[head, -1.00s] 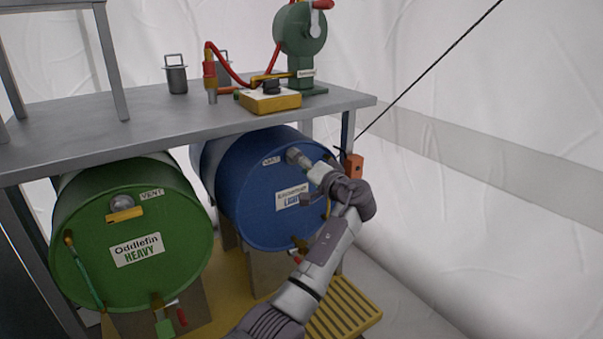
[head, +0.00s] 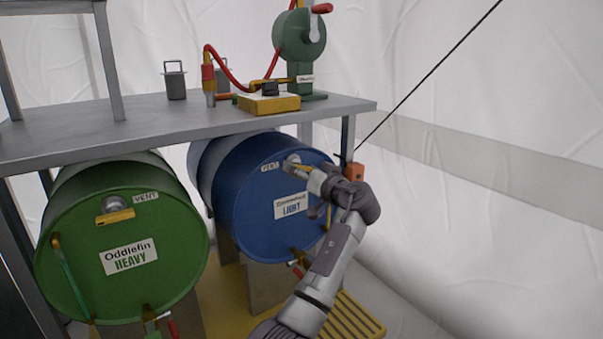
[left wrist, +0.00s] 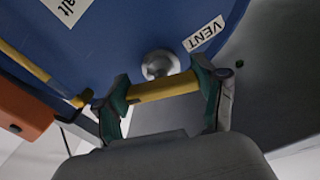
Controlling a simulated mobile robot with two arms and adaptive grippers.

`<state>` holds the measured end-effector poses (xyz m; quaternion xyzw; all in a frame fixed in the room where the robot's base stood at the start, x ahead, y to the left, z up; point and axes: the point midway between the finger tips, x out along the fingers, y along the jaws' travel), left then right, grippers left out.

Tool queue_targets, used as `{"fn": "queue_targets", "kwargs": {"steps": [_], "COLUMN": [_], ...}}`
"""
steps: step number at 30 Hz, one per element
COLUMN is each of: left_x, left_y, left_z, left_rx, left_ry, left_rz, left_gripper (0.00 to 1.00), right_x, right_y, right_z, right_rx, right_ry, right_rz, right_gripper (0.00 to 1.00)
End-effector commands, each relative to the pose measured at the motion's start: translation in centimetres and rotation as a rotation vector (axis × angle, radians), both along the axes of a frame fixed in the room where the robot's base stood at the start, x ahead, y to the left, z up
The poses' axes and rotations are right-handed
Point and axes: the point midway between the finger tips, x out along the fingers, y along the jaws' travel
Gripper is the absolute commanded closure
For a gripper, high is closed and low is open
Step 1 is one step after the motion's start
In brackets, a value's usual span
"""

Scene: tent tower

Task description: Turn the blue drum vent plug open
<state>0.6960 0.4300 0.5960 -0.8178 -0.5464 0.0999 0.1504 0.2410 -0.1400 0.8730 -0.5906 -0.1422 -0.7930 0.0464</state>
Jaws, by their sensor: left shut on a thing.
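The blue drum (head: 262,215) lies on its side under the bench, its round end facing me. Its vent plug (head: 292,159) is a silver knob with a yellow bar near the top of that end, beside a VENT label. In the left wrist view the silver knob (left wrist: 160,64) shows behind the yellow bar (left wrist: 165,88). My left gripper (left wrist: 165,92) is shut on this bar, one finger at each end. In the head view my left gripper (head: 305,170) partly covers the plug. The bar slants slightly in the wrist view. My right gripper is not in view.
A green drum (head: 95,265) with its own vent plug (head: 115,208) lies to the left. The grey bench (head: 180,121) runs close above both drums. An orange box (head: 355,171) sits by the bench leg, near my left wrist. Low taps stick out from the drums.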

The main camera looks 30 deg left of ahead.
Motion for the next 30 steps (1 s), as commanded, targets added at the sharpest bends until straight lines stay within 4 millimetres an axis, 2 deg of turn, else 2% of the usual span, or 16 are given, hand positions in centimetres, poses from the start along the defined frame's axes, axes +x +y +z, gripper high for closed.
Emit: {"fn": "queue_targets", "kwargs": {"steps": [1, 10, 11, 15, 26, 30], "left_x": [0.0, 0.0, 0.0, 0.0, -0.1, -0.5], "left_y": [-0.1, -0.1, -0.1, -0.1, -0.2, -1.4], "left_z": [-0.5, -0.5, -0.5, -0.3, -0.1, -0.1], "left_rx": [-0.007, -0.008, -0.007, -0.005, -0.002, -0.003], "left_ry": [0.004, 0.004, 0.005, 0.003, 0.000, 0.000], "left_rz": [0.002, 0.002, 0.002, 0.001, 0.001, -0.001], "left_gripper": [0.65, 0.65, 0.28, 0.05, 0.04, 0.04], "right_x": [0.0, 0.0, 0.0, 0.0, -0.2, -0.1], "right_y": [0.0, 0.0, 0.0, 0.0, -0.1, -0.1], "right_z": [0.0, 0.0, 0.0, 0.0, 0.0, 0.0], "right_rx": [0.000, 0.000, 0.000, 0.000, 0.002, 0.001], "right_ry": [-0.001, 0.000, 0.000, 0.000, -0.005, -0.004], "right_rz": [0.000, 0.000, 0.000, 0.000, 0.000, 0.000], "right_gripper": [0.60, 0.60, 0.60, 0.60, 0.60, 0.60]}}
